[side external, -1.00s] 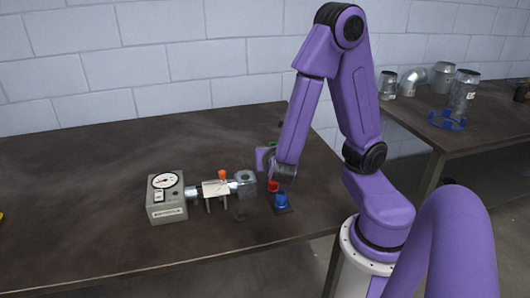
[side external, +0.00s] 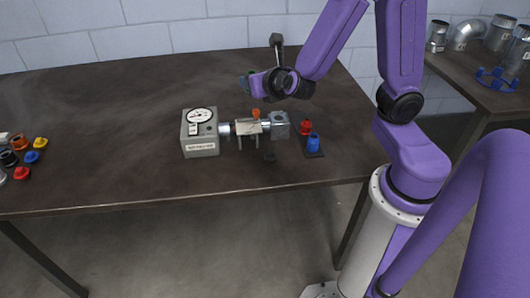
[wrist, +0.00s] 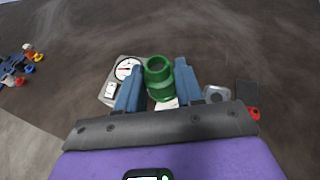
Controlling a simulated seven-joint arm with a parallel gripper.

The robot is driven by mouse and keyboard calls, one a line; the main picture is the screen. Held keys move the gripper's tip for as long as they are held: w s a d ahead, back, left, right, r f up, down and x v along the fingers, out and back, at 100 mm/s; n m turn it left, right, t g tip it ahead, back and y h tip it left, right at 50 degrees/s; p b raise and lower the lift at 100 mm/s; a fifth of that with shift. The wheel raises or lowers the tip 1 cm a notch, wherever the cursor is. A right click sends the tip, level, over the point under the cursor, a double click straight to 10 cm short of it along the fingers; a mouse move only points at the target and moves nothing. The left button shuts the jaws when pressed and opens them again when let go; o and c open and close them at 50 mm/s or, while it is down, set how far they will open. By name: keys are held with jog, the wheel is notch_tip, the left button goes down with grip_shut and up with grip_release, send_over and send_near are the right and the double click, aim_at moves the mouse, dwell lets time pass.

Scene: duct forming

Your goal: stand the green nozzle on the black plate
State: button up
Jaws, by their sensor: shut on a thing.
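The green nozzle (wrist: 158,78) is held between the two blue fingers of my gripper (wrist: 160,66) in the wrist view, its round open end facing the camera. In the side external view my gripper (side external: 246,84) is raised above the table, behind the gauge assembly; only a little green shows there. The black plate (side external: 317,154) lies on the table at the right, apart from my gripper. A red nozzle (side external: 305,127) and a blue nozzle (side external: 313,144) stand on it. A dark plate (wrist: 246,92) also shows at the right of the wrist view.
A grey gauge box (side external: 200,133) with a clamped metal pipe and orange knob (side external: 256,113) stands left of the plate. Several small coloured parts (side external: 32,157) lie at the far left. A second table (side external: 470,85) holds metal ducts. The table between is mostly clear.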

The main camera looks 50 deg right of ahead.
jog(key=shift+w+a+r+n+y, duration=0.2)
jog(key=shift+w+a+n+y, duration=0.15)
jog(key=shift+w, duration=0.1)
jog(key=shift+w+a+r+n+y, duration=0.15)
jog(key=shift+w+a+n+y, duration=0.1)
jog(key=shift+w+y, duration=0.15)
jog(key=s+d+f+m+g+h, duration=0.1)
jog(key=s+d+m+g+h, duration=0.1)
jog(key=s, duration=0.6)
jog(key=s+d+f+m+g+h, duration=0.1)
jog(key=s+d+m+g+h, duration=0.2)
jog(key=s+d+m+h, duration=0.2)
jog(key=s+d+m, duration=0.1)
jog(key=s, duration=0.1)
jog(key=shift+s+f, duration=0.4)
jog(key=shift+w+h, duration=0.1)
jog(key=shift+h, duration=0.15)
send_over(279, 120)
jog(key=f, duration=0.9)
jog(key=shift+s+a+f, duration=0.15)
jog(key=shift+s+a, duration=0.1)
jog(key=shift+s, duration=0.05)
jog(key=shift+w+d+f, duration=0.1)
jog(key=shift+w+f, duration=0.05)
jog(key=shift+f, duration=0.35)
jog(key=shift+w+f, duration=0.15)
jog(key=shift+f, duration=1)
